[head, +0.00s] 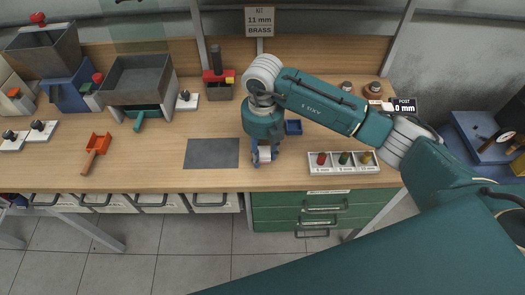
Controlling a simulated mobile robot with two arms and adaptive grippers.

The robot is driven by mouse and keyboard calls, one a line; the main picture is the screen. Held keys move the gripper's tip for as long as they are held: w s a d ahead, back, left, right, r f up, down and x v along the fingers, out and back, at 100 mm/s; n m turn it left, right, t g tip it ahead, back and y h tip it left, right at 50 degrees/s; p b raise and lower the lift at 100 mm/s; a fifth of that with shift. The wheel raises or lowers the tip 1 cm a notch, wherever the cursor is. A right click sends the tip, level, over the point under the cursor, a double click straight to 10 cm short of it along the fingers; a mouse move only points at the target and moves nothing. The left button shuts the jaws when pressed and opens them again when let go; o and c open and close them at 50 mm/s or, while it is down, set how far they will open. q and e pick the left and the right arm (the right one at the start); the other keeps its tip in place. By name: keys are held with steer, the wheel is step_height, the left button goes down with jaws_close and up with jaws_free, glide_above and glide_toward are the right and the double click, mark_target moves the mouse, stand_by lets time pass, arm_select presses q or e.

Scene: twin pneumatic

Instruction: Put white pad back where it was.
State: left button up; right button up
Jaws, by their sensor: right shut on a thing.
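My right gripper (264,155) points down over the wooden bench, just right of a grey mat (211,153) and near the front edge. It is shut on a small pale thing (265,153), which looks like the white pad; the fingers hide most of it. I cannot tell whether it touches the bench. My left gripper is not in view.
A blue tray (293,128) sits behind and right of the gripper. A white rack (343,168) with red, green and yellow pieces stands at right. An orange scoop (95,152) lies at left. A hopper (139,80) stands at the back. Bench between scoop and mat is clear.

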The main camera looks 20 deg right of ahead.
mark_target(263, 151)
steer(key=o, duration=1.1)
steer(key=shift+f, duration=0.1)
steer(key=shift+r, duration=0.3)
step_height(263, 151, up, 12)
steer(key=b, duration=0.2)
steer(key=shift+f, duration=0.15)
